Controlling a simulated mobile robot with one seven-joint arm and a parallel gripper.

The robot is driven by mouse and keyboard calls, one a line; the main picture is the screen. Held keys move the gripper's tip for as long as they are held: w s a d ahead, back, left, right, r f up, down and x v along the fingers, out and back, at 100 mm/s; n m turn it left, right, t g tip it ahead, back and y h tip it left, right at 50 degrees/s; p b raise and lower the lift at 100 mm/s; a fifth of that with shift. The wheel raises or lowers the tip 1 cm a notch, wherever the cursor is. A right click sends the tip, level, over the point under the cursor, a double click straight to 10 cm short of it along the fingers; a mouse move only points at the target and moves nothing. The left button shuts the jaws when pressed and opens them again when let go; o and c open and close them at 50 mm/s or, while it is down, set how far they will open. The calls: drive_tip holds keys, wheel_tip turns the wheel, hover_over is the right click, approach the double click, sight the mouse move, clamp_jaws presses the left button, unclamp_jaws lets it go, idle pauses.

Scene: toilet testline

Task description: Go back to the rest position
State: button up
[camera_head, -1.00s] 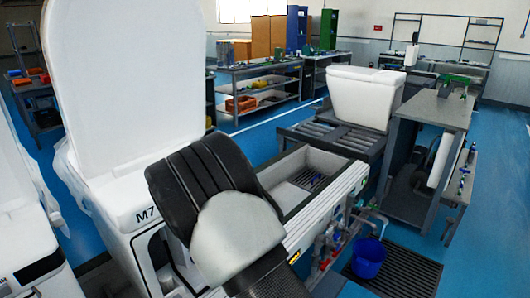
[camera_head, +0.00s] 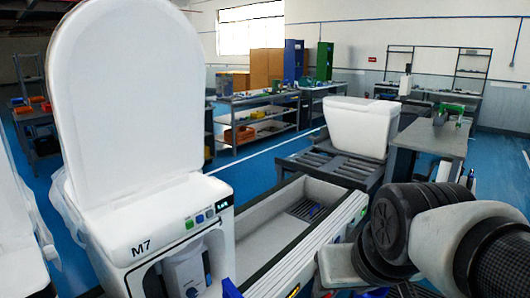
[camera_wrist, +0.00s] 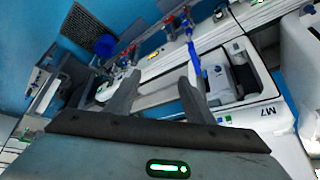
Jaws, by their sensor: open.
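My gripper (camera_wrist: 157,92) shows in the wrist view with its two dark fingers apart and nothing visible between them. It is tilted toward the test line, with the M7 toilet unit to the right. In the head view my arm covers the lower right, and the gripper itself is not seen there. The white M7 toilet (camera_head: 150,225) stands at the left with its lid (camera_head: 125,90) raised. A white and grey device (camera_head: 187,270) sits in its front opening, also seen in the wrist view (camera_wrist: 243,75).
An open trough (camera_head: 262,228) runs beside the toilet. A white cistern (camera_head: 360,127) stands on a roller conveyor (camera_head: 335,170) behind it. A grey bench (camera_head: 432,138) is at right. Red and blue valves (camera_wrist: 168,25) line the trough's side. Blue floor is open farther back.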

drive_tip(key=s+d+r, duration=0.1)
drive_tip(key=s+d, duration=0.1)
drive_tip(key=s, duration=0.2)
wheel_tip(320, 180, up, 17)
drive_tip(key=p, duration=1.7)
drive_tip(key=shift+a+m+h, duration=0.3)
drive_tip(key=shift+a, duration=0.05)
